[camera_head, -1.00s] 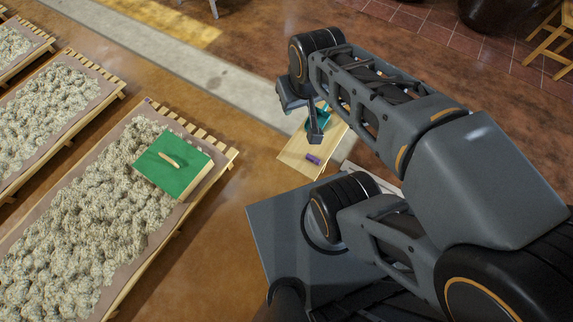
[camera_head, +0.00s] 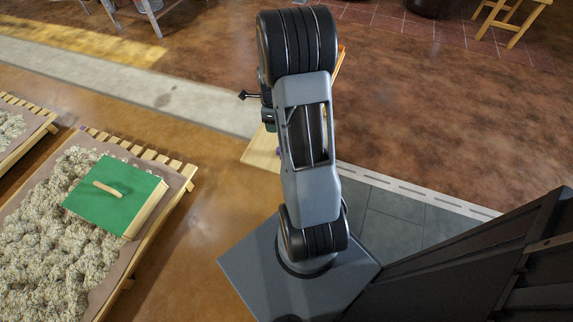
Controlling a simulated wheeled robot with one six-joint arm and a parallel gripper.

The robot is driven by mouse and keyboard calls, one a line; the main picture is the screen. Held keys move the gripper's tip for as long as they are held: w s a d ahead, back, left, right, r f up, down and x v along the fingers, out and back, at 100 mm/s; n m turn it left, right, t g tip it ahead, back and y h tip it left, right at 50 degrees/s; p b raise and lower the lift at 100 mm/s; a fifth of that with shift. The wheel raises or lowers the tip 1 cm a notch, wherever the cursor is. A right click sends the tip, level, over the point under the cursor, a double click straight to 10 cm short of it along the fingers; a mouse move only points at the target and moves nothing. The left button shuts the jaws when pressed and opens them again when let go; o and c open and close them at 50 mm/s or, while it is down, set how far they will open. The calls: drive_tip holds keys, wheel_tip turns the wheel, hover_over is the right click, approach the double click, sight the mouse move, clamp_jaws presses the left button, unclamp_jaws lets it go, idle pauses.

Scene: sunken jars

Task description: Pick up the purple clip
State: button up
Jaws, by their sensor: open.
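The purple clip (camera_head: 278,152) shows only as a small purple patch at the left edge of my arm, which hides the rest. It lies on a pale wooden board (camera_head: 257,155) that is mostly covered by my arm. My gripper (camera_head: 254,100) is at the left side of my raised arm, above and to the left of the clip in the picture. It is open and apart from the clip. One dark fingertip sticks out to the left; the rest of the gripper is largely hidden.
A green block with a wooden handle (camera_head: 108,190) sits on a slatted bed of pale lumpy material (camera_head: 45,245) at the left. A dark panel (camera_head: 470,265) fills the lower right. Brown floor is open at the upper right. A wooden stool (camera_head: 512,22) stands far right.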

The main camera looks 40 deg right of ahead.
drive_tip(key=f+m+b, duration=0.1)
drive_tip(key=f, duration=0.3)
drive_tip(key=d+f+b, duration=0.1)
drive_tip(key=f, duration=0.3)
drive_tip(key=f+m+b, duration=0.1)
drive_tip(key=f+b, duration=0.1)
drive_tip(key=f, duration=0.2)
drive_tip(key=shift+s+d+m, duration=0.15)
drive_tip(key=shift+d+m, duration=0.15)
drive_tip(key=shift+d, duration=0.1)
drive_tip(key=shift+f+b, duration=1.75)
drive_tip(key=shift+f, duration=1.65)
drive_tip(key=c, duration=1)
drive_tip(key=shift+r, duration=0.15)
